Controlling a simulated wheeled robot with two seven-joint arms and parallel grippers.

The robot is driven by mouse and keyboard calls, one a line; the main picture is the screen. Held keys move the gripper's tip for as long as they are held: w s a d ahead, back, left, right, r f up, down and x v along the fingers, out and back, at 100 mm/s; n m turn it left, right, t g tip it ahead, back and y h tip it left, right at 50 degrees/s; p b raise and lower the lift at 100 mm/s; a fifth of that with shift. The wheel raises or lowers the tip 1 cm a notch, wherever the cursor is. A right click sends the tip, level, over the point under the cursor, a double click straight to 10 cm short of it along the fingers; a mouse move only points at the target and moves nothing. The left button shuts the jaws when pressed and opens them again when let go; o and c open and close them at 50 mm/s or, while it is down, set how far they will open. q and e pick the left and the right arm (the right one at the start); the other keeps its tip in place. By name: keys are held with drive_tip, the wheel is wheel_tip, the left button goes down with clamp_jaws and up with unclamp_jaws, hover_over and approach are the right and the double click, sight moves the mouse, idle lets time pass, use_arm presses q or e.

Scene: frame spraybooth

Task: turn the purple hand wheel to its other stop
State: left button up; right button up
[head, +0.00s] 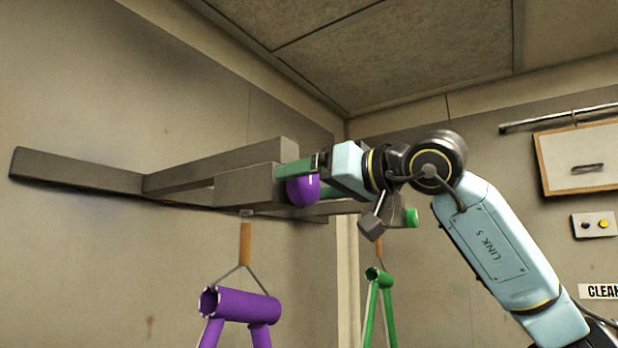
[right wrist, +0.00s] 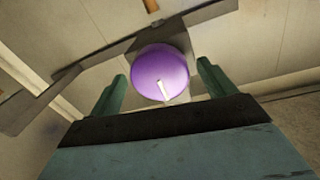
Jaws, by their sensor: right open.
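The purple hand wheel (head: 302,191) is on the end of a grey beam high on the left wall. In the right wrist view the wheel (right wrist: 160,72) is a round purple knob with a white pointer mark toward its lower edge. My right gripper (head: 298,180) is at the wheel, with its green fingers on either side. In the right wrist view the open fingers (right wrist: 163,84) flank the wheel, with a visible gap on each side. Part of the wheel is hidden behind a finger in the head view. My left gripper is not in view.
Grey beams (head: 215,172) jut from the left wall around the wheel. A purple frame (head: 246,305) and a green frame (head: 378,278) hang below. A green knob (head: 411,217) is behind my right wrist. A wall cabinet (head: 585,158) and a button box (head: 594,225) are at right.

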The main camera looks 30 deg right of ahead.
drive_tip(key=shift+w+a, duration=0.15)
drive_tip(key=shift+w, duration=0.2)
drive_tip(key=shift+c, duration=0.4)
drive_tip(key=c, duration=0.9)
